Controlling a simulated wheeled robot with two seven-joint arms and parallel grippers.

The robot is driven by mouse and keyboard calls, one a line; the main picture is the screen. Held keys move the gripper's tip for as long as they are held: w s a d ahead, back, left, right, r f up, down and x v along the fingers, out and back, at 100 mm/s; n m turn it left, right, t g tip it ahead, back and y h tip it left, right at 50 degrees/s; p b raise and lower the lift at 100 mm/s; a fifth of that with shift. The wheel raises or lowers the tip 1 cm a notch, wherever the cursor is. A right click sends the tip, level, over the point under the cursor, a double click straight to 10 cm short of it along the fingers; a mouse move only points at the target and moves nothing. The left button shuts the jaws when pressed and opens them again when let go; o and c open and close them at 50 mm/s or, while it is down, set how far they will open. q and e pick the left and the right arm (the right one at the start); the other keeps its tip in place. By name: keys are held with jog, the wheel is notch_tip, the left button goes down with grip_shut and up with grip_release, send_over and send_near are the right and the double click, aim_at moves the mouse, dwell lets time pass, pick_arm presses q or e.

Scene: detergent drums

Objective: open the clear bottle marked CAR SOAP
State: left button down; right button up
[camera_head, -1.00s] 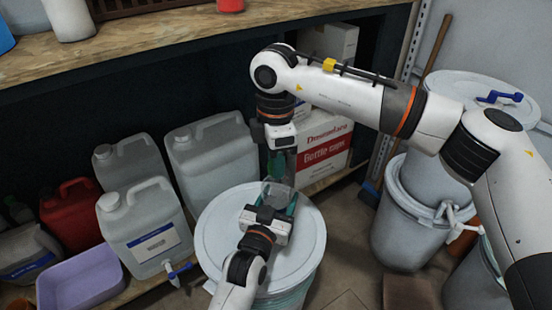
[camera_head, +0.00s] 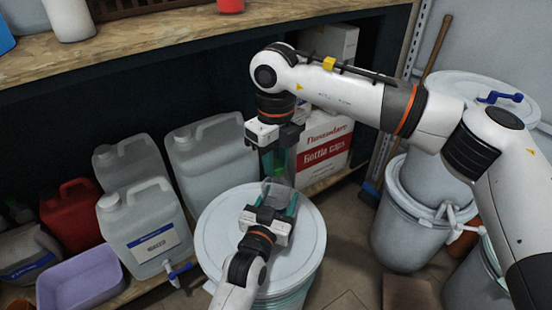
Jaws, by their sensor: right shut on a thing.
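The clear bottle (camera_head: 277,190) stands on the pale drum lid; its label cannot be read from here. My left gripper (camera_head: 272,207) comes from below in the picture, its fingers on either side of the bottle's body and seemingly shut on it. My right gripper (camera_head: 278,172) points straight down from above. Its greenish fingers are at the bottle's top, shut on the cap, which they hide. I cannot tell whether the cap is still on its thread.
The drum lid (camera_head: 218,222) is bare around the bottle. Pale canisters (camera_head: 145,225), a red jerrycan (camera_head: 70,215) and a lilac tub (camera_head: 80,283) stand to the left. A bottle-caps carton (camera_head: 322,150) is behind my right gripper. More drums (camera_head: 405,215) stand at right.

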jog(key=n, duration=0.6)
jog(key=shift+n, duration=0.4)
jog(key=n, duration=2.3)
jog(key=shift+r, duration=0.1)
jog(key=shift+r, duration=0.2)
jog(key=shift+r, duration=0.9)
